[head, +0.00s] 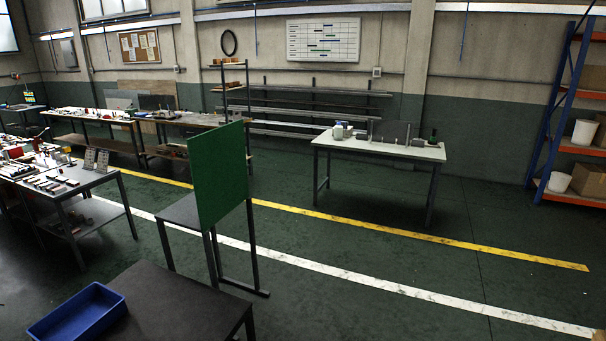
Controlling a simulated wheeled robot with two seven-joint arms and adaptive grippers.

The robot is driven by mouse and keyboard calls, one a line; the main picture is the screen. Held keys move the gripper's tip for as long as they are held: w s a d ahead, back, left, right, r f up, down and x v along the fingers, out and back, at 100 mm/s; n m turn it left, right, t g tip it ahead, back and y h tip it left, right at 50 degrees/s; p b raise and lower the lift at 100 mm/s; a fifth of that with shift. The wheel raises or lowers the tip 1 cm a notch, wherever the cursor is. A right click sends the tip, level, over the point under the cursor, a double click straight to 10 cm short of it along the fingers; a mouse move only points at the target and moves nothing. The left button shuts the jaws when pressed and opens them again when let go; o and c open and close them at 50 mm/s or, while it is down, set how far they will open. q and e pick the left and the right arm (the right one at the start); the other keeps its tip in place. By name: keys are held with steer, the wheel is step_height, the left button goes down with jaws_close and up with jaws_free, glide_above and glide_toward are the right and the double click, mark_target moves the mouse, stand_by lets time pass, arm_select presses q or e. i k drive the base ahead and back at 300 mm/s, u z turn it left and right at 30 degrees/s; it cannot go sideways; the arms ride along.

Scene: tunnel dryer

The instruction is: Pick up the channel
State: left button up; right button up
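I cannot single out the channel in the head view. Long grey metal bars lie on a wall rack (315,108) at the back, but they are too small to tell their profile. Small upright pieces stand on the white-topped table (360,148) in front of that rack, also too small to tell. Many small parts lie on the workbench (75,186) at the left. Neither of my grippers is in view.
A dark table (170,305) with a blue bin (80,315) is close at the bottom left. A green panel (220,173) stands upright behind it. Blue-orange shelving (560,100) is at the right. The floor at centre right, with yellow and white lines, is clear.

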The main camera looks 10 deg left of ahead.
mark_target(52, 187)
steer(key=u, duration=0.1)
steer(key=i, duration=1.95)
steer(key=u, duration=0.15)
steer(key=i, duration=2.05)
steer(key=u, duration=0.3)
steer(key=i, duration=2.1)
steer(key=u, duration=0.65)
steer(key=i, duration=2.3)
steer(key=u, duration=2)
steer(key=i, duration=1.8)
steer(key=u, duration=0.95)
steer(key=i, duration=0.4)
steer(key=u, duration=0.05)
